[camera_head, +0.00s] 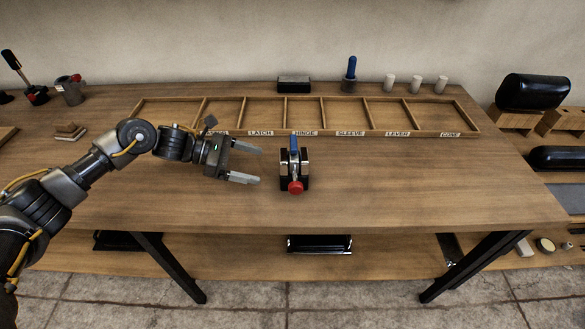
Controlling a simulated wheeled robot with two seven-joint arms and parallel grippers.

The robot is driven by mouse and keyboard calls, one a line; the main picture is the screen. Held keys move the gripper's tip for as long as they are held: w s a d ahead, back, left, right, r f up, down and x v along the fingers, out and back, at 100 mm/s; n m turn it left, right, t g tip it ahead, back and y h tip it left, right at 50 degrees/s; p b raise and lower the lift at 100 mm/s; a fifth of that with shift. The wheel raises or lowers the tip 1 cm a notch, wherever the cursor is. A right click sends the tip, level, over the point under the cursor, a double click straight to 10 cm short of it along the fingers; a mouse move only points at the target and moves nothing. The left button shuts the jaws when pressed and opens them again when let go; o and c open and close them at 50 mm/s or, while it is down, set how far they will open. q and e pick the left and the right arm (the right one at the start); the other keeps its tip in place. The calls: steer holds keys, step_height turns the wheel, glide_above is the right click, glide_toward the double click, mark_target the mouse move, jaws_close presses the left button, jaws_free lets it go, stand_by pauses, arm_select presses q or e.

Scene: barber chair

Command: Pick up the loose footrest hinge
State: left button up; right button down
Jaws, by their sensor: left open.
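The hinge (294,170) sits on the wooden table in front of the tray's middle. It looks like a small metal and black piece with a blue part at the back and a red round end at the front. My left gripper (252,164) is to the left of it, fingers spread and pointing right toward it. The jaws are open and empty, and a small gap separates the fingertips from the hinge. My right gripper is not in view.
A shallow wooden tray (372,132) with labelled, empty compartments lies behind the hinge. Behind it stand a dark block (294,84), a blue-handled tool (349,72) and several pale cylinders. The tabletop right of the hinge is clear.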

mark_target(282, 171)
arm_select(q)
steer(key=x, duration=0.3)
steer(key=shift+d+p, duration=0.25)
steer(key=shift+p, duration=0.1)
steer(key=shift+f, duration=0.1)
steer(key=shift+d+p, duration=0.25)
steer(key=shift+p, duration=0.15)
steer(key=p+x, duration=0.2)
steer(key=x, duration=0.2)
steer(key=shift+s, duration=0.15)
steer(key=shift+d+f, duration=0.25)
steer(key=shift+d, duration=0.1)
steer(key=c, duration=0.9)
steer(key=shift+r, duration=0.1)
steer(key=c, duration=0.7)
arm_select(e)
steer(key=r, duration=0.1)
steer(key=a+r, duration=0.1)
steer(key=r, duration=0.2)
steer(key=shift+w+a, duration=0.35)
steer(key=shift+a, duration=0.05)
